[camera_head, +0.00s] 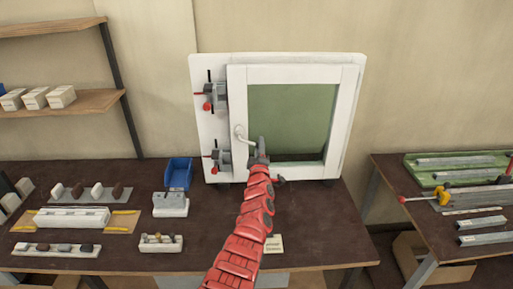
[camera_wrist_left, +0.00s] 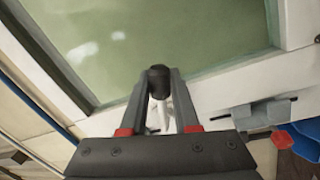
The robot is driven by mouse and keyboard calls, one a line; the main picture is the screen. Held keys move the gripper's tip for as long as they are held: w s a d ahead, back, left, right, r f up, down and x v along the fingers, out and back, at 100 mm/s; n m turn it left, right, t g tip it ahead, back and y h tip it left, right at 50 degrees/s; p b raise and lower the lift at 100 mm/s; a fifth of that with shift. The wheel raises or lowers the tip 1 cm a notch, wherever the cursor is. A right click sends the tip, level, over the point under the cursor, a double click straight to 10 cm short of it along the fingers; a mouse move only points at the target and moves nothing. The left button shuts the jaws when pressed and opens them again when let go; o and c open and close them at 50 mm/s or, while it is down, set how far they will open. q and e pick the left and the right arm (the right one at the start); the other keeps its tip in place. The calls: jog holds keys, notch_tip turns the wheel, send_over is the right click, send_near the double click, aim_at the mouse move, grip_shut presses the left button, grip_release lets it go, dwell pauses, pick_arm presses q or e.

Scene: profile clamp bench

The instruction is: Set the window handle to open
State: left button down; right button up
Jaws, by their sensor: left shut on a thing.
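The white window (camera_head: 295,73) stands upright in a white frame at the back of the brown bench, with a green pane. Its sash looks shut. The white window handle (camera_head: 241,133) sits on the left side of the sash and slants right and a little down from its pivot. My left gripper (camera_head: 261,148) is at the handle's free end. In the left wrist view, the left gripper (camera_wrist_left: 157,88) is shut on the handle, with its dark rounded end (camera_wrist_left: 159,75) between the fingertips. The gripper hides part of the lever. My right gripper is not in view.
Two grey clamps with red knobs, an upper (camera_head: 215,96) and a lower (camera_head: 221,160), sit left of the sash. A second table (camera_head: 400,180) stands right.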

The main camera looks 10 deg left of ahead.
pick_arm(q)
jog(key=shift+d+r+n+y+p, duration=0.1)
jog(key=shift+r+n+y+p, duration=0.2)
jog(key=shift+r+n, duration=0.65)
jog(key=shift+d+r+n+y+p, duration=0.15)
jog(key=shift+r+n+p, duration=0.25)
jog(key=shift+n, duration=1.05)
jog(key=shift+r, duration=0.1)
jog(key=c, duration=0.6)
grip_release()
jog(key=shift+c, duration=0.2)
